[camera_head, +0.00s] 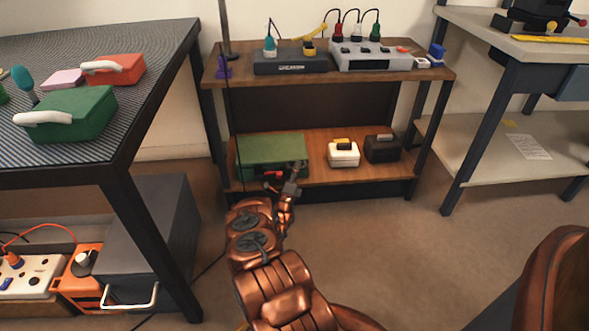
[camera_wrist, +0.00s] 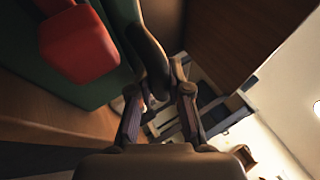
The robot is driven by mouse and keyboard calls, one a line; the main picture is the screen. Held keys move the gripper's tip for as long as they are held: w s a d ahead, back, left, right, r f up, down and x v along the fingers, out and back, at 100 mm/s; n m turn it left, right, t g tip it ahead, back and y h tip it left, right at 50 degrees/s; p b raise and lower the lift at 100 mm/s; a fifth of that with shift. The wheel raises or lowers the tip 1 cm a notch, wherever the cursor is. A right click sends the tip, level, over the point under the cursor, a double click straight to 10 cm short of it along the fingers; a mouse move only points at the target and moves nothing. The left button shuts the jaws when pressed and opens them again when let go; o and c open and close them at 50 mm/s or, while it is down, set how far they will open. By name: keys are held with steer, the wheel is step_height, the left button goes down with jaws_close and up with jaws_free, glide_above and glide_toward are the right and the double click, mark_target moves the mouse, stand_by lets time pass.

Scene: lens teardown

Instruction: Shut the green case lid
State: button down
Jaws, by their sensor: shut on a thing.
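A green case (camera_head: 270,148) lies on the lower wooden shelf at the centre left in the head view. Its lid looks down or nearly down; I cannot tell whether it is fully shut. A red part (camera_head: 273,175) shows at its front; in the wrist view a red block (camera_wrist: 80,45) is large at upper left, against the green case (camera_wrist: 45,85). My gripper (camera_head: 296,172) is at the case's front right corner. In the wrist view my gripper (camera_wrist: 158,93) has its fingers around a dark curved handle-like piece (camera_wrist: 148,50) beside the case. Their exact contact is in shadow.
A white case (camera_head: 343,155) and a dark case (camera_head: 382,149) stand to the right on the same shelf (camera_head: 315,170). The upper shelf (camera_head: 430,74) lies above. Another green box (camera_head: 80,113) with a white handle is on the left table. The floor at the right is clear.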

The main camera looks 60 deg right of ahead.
steer(key=shift+s+f, duration=0.1)
steer(key=shift+f, duration=0.25)
steer(key=c, duration=1.4)
jaws_free()
steer(key=shift+o, duration=0.2)
steer(key=shift+a, duration=0.1)
steer(key=v, duration=0.7)
steer(key=shift+f, duration=0.2)
steer(key=shift+a, duration=0.15)
